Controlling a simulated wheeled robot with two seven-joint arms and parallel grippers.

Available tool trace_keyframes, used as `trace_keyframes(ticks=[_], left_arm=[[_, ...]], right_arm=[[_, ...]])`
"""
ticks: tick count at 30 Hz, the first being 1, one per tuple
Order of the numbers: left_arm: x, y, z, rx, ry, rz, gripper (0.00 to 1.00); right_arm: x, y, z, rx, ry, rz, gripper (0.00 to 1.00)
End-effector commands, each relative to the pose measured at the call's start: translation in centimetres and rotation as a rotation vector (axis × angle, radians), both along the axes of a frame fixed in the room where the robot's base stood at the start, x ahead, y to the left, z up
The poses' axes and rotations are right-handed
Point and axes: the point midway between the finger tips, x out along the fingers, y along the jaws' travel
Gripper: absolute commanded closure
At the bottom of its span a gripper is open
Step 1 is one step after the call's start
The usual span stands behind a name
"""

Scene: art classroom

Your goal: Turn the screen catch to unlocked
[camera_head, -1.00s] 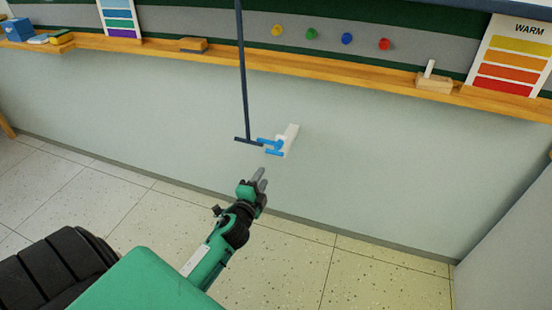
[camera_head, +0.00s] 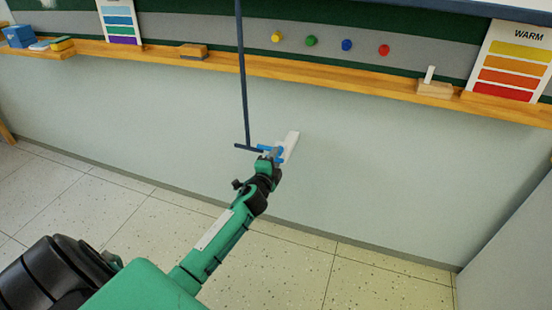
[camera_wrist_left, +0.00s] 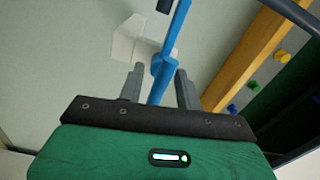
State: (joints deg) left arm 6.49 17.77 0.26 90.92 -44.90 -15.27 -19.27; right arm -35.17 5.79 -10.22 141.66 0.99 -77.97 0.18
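The screen catch has a white base (camera_head: 291,142) on the pale wall and a blue handle (camera_head: 267,148) reaching out to its left. In the left wrist view the blue handle (camera_wrist_left: 174,28) runs down between the fingers, with the white base (camera_wrist_left: 128,38) behind it. My left gripper (camera_head: 274,157) is at the catch and hides part of the handle in the head view. In the left wrist view its fingers (camera_wrist_left: 159,86) stand apart, one on each side of the handle, with a gap visible beside it. My right gripper is not in view.
A dark vertical rod (camera_head: 243,80) with a crossbar at its foot hangs just left of the catch. A wooden ledge (camera_head: 300,70) runs along the wall above, holding a block eraser (camera_head: 193,50) and colour charts. The wall around the catch is otherwise bare.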

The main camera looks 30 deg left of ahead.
Motion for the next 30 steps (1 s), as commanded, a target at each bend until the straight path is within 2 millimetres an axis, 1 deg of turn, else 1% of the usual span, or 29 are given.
trace_keyframes(ticks=[4, 13, 17, 18, 19, 26, 30], left_arm=[[0.73, 0.20, 0.02, 0.000, 0.000, 0.000, 0.65], [0.84, 0.22, 0.00, 0.000, 0.001, 0.000, 0.65], [0.83, 0.21, -0.01, 0.000, 0.001, 0.000, 0.91], [0.83, 0.21, -0.02, 0.000, 0.001, 0.000, 0.99], [0.83, 0.20, -0.02, 0.000, 0.001, 0.000, 1.00], [0.82, 0.20, -0.03, 0.007, 0.003, 0.000, 1.00], [0.82, 0.20, -0.02, 0.038, 0.011, 0.000, 1.00]], right_arm=[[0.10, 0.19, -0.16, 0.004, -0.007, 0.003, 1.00], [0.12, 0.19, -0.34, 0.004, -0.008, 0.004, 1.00], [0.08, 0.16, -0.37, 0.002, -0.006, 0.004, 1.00], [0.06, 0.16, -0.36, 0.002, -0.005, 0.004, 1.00], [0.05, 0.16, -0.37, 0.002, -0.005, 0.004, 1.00], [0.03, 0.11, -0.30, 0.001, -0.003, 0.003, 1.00], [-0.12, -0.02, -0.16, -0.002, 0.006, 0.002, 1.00]])
